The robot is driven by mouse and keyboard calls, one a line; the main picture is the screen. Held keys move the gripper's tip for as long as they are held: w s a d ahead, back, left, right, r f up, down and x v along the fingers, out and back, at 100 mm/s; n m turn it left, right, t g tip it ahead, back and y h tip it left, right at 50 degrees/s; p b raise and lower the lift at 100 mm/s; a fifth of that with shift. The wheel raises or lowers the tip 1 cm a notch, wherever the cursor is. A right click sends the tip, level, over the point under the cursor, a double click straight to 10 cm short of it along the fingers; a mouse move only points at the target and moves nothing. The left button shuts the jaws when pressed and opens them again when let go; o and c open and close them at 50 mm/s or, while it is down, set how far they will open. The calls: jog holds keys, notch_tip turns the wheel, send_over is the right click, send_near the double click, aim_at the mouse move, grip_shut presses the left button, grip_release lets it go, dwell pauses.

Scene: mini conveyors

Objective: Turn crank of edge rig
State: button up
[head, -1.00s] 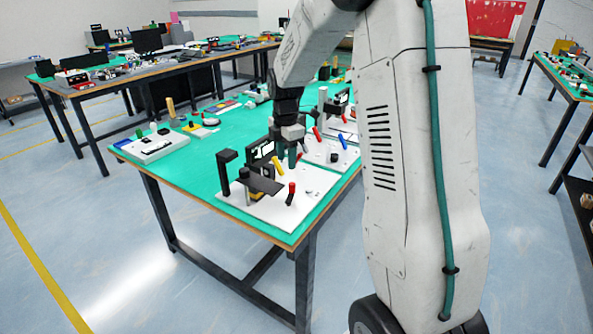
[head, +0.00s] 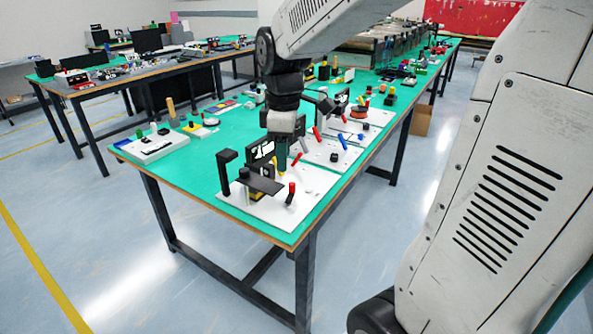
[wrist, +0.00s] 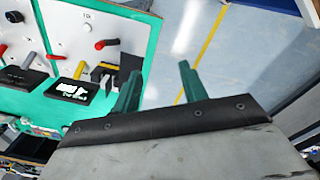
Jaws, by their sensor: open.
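The edge rig is a white base plate (head: 252,205) at the near corner of the green-topped table. It carries a black post with an arm, a dark flat plate, a black display box (head: 261,154) and a red-topped black handle (head: 291,190). A yellow handle (head: 280,170) stands behind these, partly covered. My gripper (head: 282,163) points down just above the yellow handle in the head view; I cannot tell if they touch. In the wrist view my gripper (wrist: 160,68) has its green fingers apart with nothing between them. There the red handle (wrist: 105,44) and yellow handle (wrist: 79,70) lie left of the fingers.
Another white rig plate (head: 330,152) with red and blue handles stands close behind. A white block board (head: 155,146) lies at the table's left end. Green table surface (head: 205,165) left of the edge rig is clear. Floor is open in front.

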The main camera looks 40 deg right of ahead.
jog(key=s+a+r+m, duration=0.2)
jog(key=s+a+m, duration=0.2)
jog(key=s, duration=0.6)
jog(key=shift+s+a+m, duration=0.2)
jog(key=shift+s+m, duration=0.05)
jog(key=shift+m, duration=0.25)
jog(key=shift+r, duration=0.1)
